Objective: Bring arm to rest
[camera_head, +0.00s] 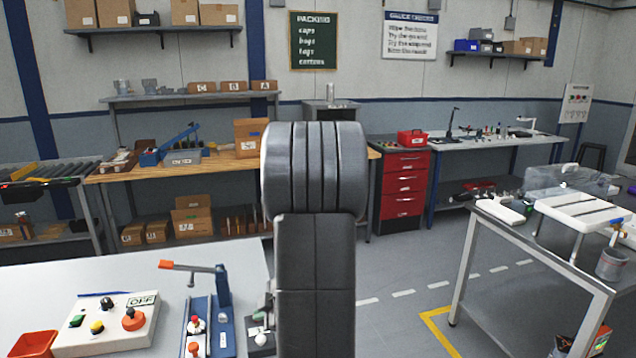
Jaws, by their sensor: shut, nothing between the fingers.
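My arm stands in the middle of the head view. A ribbed grey joint (314,170) tops a dark upright link (314,285). My gripper does not show in this view, so its fingers cannot be seen. The arm hides part of the benches and floor behind it. No object is seen held by the visible part of the arm.
A white table (120,285) at front left carries a control box (107,322), a blue fixture with an orange-handled lever (210,310) and an orange tray (33,344). A metal-framed table (530,240) stands at right. Behind are a wooden packing bench (110,176) and red drawers (404,185). Grey floor lies between.

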